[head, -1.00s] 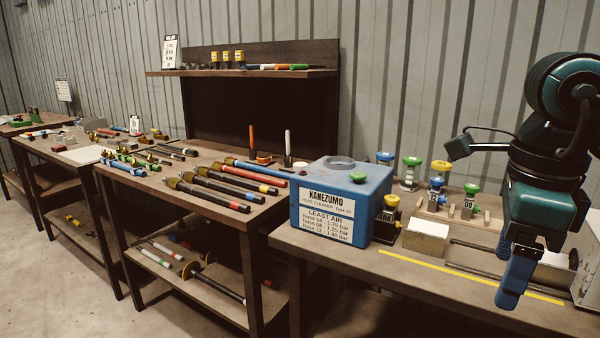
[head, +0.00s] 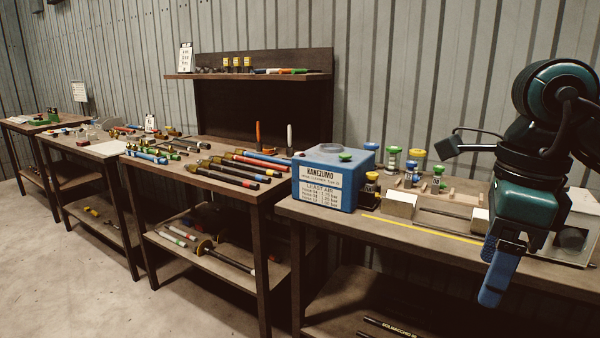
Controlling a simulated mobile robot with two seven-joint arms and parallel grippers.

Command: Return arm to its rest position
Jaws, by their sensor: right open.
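My right arm comes in at the right edge, dark green and black. Its right gripper (head: 497,272) has blue fingers that point down, in front of the right bench's front edge. The gripper is open, and nothing shows between its fingers. The fingers overlap in this view, so the gap is hard to see. My left gripper is not in view.
The blue Kanezumo box (head: 323,178) stands on the right bench (head: 400,232), with several coloured-cap bottles behind it. A grey machine (head: 572,240) is behind my arm. Hoses (head: 235,172) lie on the middle bench (head: 262,190). Open floor (head: 60,270) lies front left.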

